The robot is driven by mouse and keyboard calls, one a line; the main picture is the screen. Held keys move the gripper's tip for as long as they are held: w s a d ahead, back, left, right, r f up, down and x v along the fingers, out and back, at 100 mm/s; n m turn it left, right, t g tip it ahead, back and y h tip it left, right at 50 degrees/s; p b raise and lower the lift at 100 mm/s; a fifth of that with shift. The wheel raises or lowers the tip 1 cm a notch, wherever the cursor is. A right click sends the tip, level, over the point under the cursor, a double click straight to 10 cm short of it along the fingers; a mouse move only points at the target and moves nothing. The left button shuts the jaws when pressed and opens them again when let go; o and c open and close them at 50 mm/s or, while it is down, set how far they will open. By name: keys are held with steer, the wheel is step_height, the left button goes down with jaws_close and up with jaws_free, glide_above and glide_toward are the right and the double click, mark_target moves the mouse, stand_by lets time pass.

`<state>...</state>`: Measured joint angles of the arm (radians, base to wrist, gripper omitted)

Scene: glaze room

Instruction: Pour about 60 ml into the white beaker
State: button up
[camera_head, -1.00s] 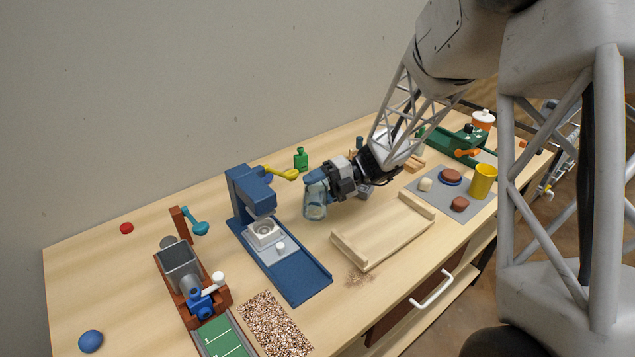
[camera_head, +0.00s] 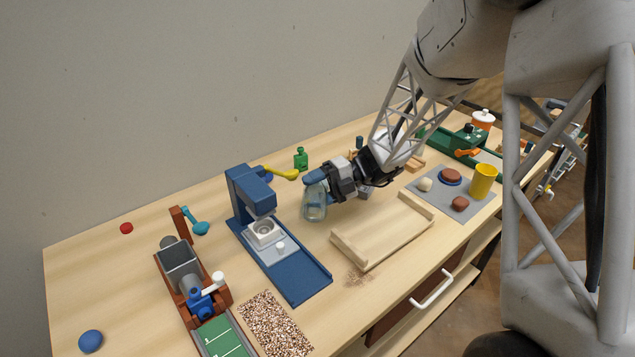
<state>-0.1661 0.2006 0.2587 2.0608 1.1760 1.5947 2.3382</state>
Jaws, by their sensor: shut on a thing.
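My gripper (camera_head: 317,183) is shut on a clear, bluish glass vessel (camera_head: 315,206) near its top. The vessel looks about upright, at or just above the table; I cannot tell if it touches. It is right of the blue press and left of the wooden tray. Its liquid level is too small to make out. I cannot identify a white beaker with certainty. A white square piece with a round opening (camera_head: 264,231) sits in the blue press. A whitish shape behind my arm is mostly hidden.
The blue press (camera_head: 306,283) has a yellow lever (camera_head: 281,173). A green bottle (camera_head: 301,159) stands behind the vessel. A wooden tray (camera_head: 385,234) lies in front right. A grey mat (camera_head: 477,208) holds a yellow cup (camera_head: 483,181). The back left table is mostly clear.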

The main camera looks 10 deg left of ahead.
steer(key=shift+r, duration=0.4)
stand_by(1.0)
steer(key=shift+s+f+n+t, duration=0.15)
steer(key=shift+f+n+t, duration=0.35)
steer(key=shift+f, duration=1.05)
steer(key=shift+f+n+t+h, duration=0.3)
steer(key=shift+f+n, duration=0.2)
steer(key=shift+n, duration=0.1)
steer(key=shift+s+f, duration=0.1)
steer(key=shift+s+f, duration=0.1)
steer(key=shift+s+f+n+t, duration=0.1)
steer(key=shift+f+n+t, duration=0.1)
steer(key=shift+n+t, duration=0.15)
steer(key=shift+s+f, duration=0.1)
steer(key=shift+f, duration=0.05)
steer(key=shift+n, duration=0.25)
